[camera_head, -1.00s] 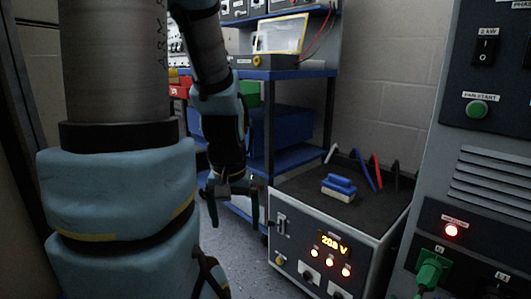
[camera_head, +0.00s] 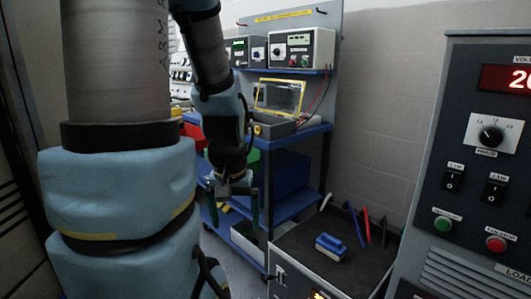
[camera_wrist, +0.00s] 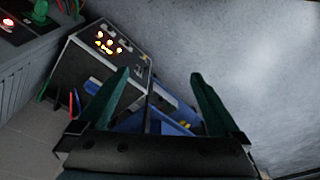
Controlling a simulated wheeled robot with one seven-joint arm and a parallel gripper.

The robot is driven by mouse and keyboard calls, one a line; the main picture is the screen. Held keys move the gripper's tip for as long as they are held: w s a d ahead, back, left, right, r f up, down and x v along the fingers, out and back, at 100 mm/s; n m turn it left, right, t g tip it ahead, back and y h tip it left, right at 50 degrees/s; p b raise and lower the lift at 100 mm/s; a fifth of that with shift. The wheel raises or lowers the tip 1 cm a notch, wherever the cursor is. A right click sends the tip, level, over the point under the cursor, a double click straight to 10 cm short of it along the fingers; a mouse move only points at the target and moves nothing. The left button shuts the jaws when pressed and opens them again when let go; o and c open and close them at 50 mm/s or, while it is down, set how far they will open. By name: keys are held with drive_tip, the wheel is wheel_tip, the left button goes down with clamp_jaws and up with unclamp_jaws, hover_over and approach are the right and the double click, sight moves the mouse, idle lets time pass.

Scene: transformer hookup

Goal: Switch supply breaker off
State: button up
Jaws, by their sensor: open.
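The supply unit (camera_head: 298,243) is a grey box with a dark top at the lower middle of the head view, its front cut off by the picture's bottom edge. A small breaker-like switch (camera_head: 281,273) shows on its front left; I cannot tell its position. The unit's lit front panel (camera_wrist: 88,62) is at the upper left of the wrist view, where the switch is too small to tell. My gripper (camera_head: 236,207) is open and empty, pointing down left of the unit. In the wrist view my gripper (camera_wrist: 160,76) has its fingers wide apart.
A blue-white block (camera_head: 331,247) and several coloured leads (camera_head: 358,222) are on the unit's top. A blue shelf cart (camera_head: 292,133) with instruments stands behind my gripper. A tall load cabinet (camera_head: 460,210) stands at the right. Grey floor (camera_wrist: 240,45) is clear in the wrist view.

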wheel_tip(320, 180, up, 10)
drive_tip(key=p, duration=0.8)
drive_tip(key=shift+r, duration=0.25)
